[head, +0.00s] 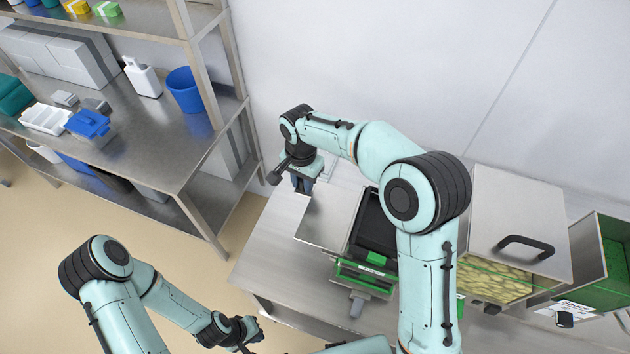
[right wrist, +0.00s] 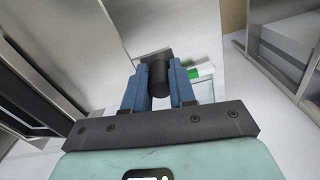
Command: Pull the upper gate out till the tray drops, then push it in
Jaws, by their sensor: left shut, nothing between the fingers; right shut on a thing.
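My right gripper (head: 302,186) is above the left part of the steel bench, its blue fingers pointing down. In the right wrist view the right gripper (right wrist: 159,88) is shut on a black cylindrical handle (right wrist: 158,74). The handle stands out from a steel part beyond it; I take it for the upper gate's handle but cannot tell for sure. A flat steel plate (head: 326,216) lies just right of the gripper, beside a dark recess (head: 376,228). No tray can be made out for certain. My left gripper (head: 246,330) is shut and empty, low at the front, away from the bench objects.
Right of my arm stands a steel hopper with a black-handled lid (head: 525,245) and yellowish contents behind a clear front. A green-trimmed unit (head: 363,276) sits at the bench front. A shelf rack (head: 165,150) with a blue bucket (head: 184,90) stands left.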

